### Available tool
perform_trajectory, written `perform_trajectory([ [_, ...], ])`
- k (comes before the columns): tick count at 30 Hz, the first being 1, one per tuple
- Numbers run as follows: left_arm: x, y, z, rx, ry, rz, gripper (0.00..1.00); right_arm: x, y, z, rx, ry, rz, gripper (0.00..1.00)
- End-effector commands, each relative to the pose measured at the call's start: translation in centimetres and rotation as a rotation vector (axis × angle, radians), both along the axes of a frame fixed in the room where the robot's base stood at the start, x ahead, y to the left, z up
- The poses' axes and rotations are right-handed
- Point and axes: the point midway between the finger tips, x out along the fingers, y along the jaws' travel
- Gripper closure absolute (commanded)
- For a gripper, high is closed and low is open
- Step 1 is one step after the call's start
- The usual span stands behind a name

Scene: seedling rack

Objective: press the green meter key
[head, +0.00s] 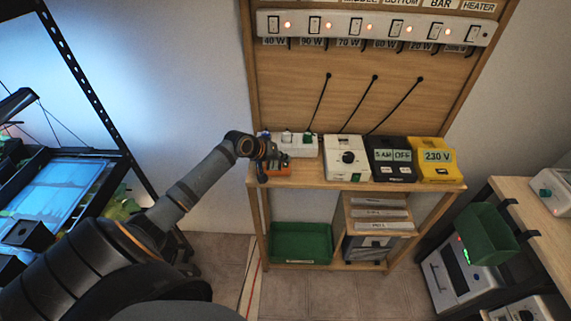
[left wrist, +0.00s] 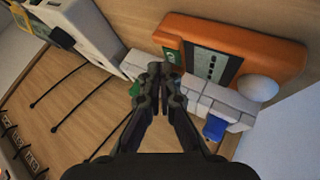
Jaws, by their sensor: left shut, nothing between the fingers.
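My left gripper (head: 268,167) is shut and empty at the left end of the wooden shelf, beside an orange device (head: 280,171). In the left wrist view its closed fingertips (left wrist: 165,70) are close to the orange device (left wrist: 270,55), which has a dark panel with small marks and a green patch at its left end. I cannot tell whether the fingertips touch it. A white strip (left wrist: 200,97) lies behind it, with a green part (left wrist: 134,88) and a blue part (left wrist: 214,128). A yellow meter (head: 435,173) reads 230 V on a green display (head: 438,156). My right gripper is not in view.
A white dial box (head: 343,172) and a black timer-like box (head: 390,170) stand between strip and yellow meter. A row of switches (head: 370,27) with lit lamps is above. A green crate (head: 300,258) is below; another green bin (head: 484,233) is at right.

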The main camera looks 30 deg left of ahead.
Motion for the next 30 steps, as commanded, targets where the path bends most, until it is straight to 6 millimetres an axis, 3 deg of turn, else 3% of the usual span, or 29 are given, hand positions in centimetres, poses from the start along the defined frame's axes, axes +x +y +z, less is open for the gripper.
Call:
perform_trajectory([
  [23, 0.0, 0.0, -0.7, -0.001, 0.000, 0.001, 1.00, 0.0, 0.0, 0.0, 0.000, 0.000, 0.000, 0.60],
  [30, 0.0, 0.0, 0.2, -0.001, 0.001, 0.000, 1.00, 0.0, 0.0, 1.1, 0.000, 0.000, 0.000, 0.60],
])
